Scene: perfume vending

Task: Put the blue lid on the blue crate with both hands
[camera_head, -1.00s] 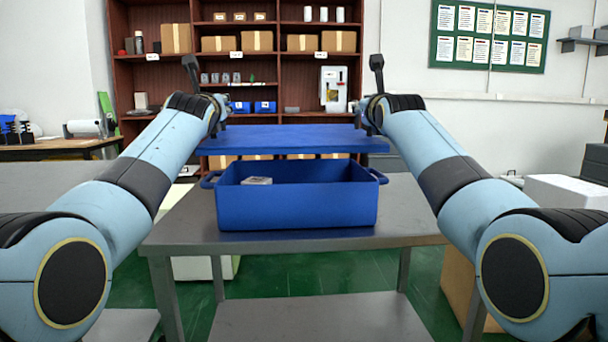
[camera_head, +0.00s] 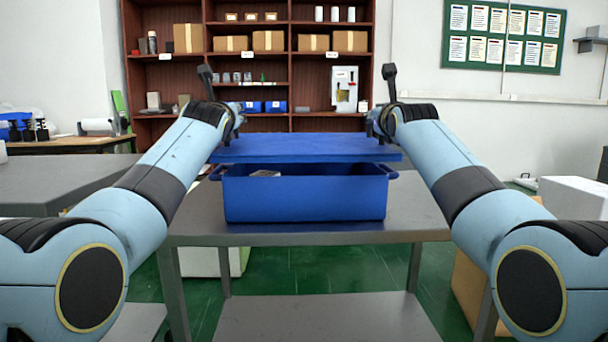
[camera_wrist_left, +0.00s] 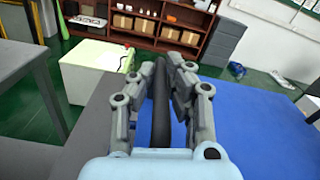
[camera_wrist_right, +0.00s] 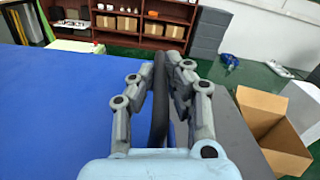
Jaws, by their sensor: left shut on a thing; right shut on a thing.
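The blue lid (camera_head: 305,148) is a flat panel held level between my two grippers, above the blue crate. The open blue crate (camera_head: 305,199) stands on the grey table, and a small pale item (camera_head: 266,173) shows inside at its left. The lid hides the crate's far rim and part of its opening. My left gripper (camera_wrist_left: 161,75) is shut on the lid's left edge, with the lid to its right in the left wrist view. My right gripper (camera_wrist_right: 160,70) is shut on the lid's right edge, with the lid to its left in the right wrist view.
The grey metal table (camera_head: 412,212) has bare room on both sides of the crate. Another grey table (camera_head: 60,185) stands at the left. An open cardboard box (camera_wrist_right: 275,125) sits on the floor at the right. A brown shelf (camera_head: 290,80) stands behind.

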